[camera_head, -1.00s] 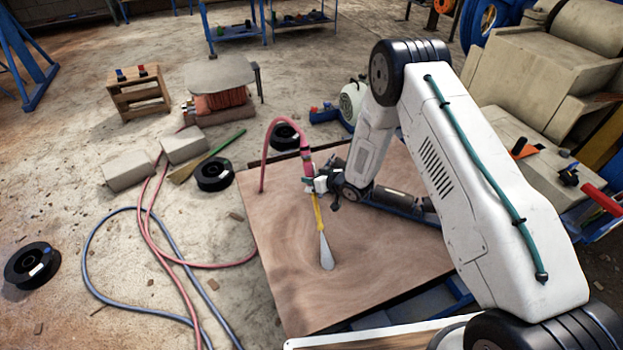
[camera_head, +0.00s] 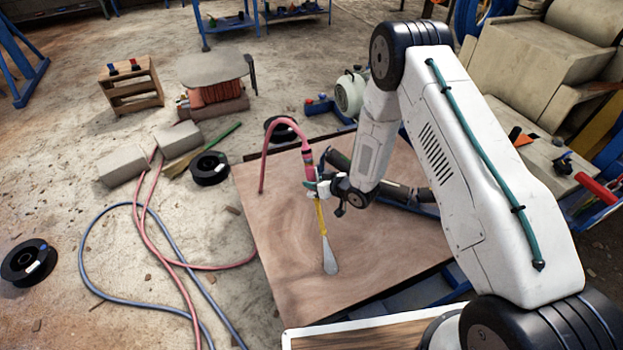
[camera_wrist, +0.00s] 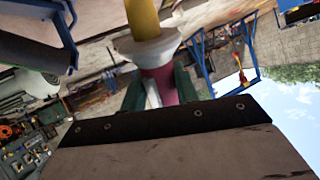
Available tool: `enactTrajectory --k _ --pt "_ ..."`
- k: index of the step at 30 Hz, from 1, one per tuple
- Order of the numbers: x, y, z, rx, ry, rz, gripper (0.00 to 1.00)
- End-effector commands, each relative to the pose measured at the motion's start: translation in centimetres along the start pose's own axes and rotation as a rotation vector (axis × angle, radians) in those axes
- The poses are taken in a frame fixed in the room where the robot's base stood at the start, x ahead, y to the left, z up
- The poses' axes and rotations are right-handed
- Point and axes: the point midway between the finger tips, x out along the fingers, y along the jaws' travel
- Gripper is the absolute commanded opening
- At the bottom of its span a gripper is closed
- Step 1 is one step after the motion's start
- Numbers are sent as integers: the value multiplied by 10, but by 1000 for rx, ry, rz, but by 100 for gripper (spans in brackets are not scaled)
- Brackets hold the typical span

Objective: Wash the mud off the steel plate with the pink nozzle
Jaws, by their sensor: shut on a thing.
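The steel plate (camera_head: 280,230) lies flat in the middle of the head view, covered in swirled brown mud with slightly paler streaks. My gripper (camera_head: 322,187) is shut on the pink nozzle (camera_head: 308,165) above the plate. The nozzle points down, with a yellow lance (camera_head: 320,215) at its lower end. A pale, widening streak (camera_head: 330,258) below the lance looks like spray reaching the plate. In the wrist view the green fingers (camera_wrist: 160,92) hold the nozzle's pink body, with a pale collar and the yellow lance beyond. My arm hides the plate's right part.
Pink and blue hoses (camera_head: 150,240) loop on the floor at left. Black spools (camera_head: 209,168), grey blocks (camera_head: 122,167) and a broom stand left of the plate. Machinery (camera_head: 540,70) fills the right.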

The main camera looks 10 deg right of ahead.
Motion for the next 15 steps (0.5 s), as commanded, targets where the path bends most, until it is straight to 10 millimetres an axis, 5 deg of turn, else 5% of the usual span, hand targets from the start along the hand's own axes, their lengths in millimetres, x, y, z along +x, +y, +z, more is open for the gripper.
enactTrajectory --k 15 --pt "-29 -12 17 0 1 0 1"
